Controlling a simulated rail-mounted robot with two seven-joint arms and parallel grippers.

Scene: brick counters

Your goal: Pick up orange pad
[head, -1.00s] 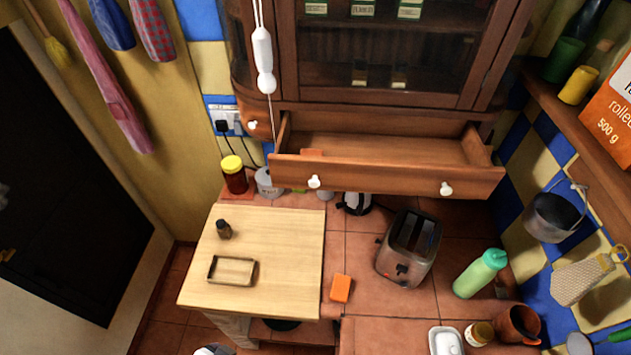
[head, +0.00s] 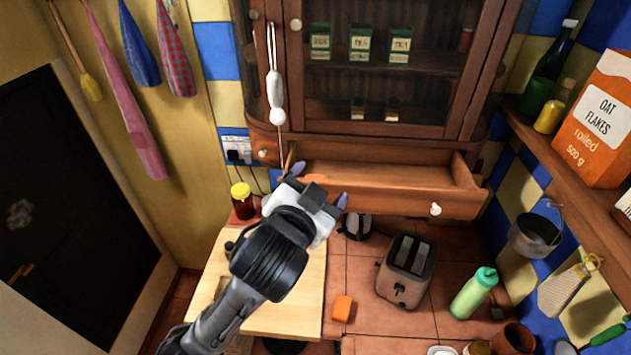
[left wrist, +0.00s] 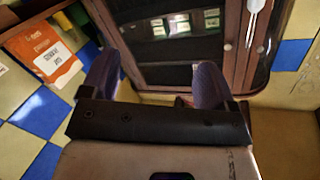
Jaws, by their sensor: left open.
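An orange pad (head: 342,308) lies flat on the tiled counter, just right of the light wooden board and left of the toaster. My left gripper (head: 320,185) is open and empty, with purple fingers spread in front of the left part of the open drawer (head: 400,203). It is well above and beyond the pad on the counter. In the left wrist view the open gripper (left wrist: 155,78) has nothing between its fingers, with the cabinet behind. My gripper hides the drawer's left front. My right gripper is not in view.
A toaster (head: 405,270) and a green bottle (head: 474,292) stand right of the pad. My left arm covers much of the wooden board (head: 305,290). A yellow-lidded jar (head: 242,200) stands behind it. A shelf with an oat flakes box (head: 600,120) juts in at right.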

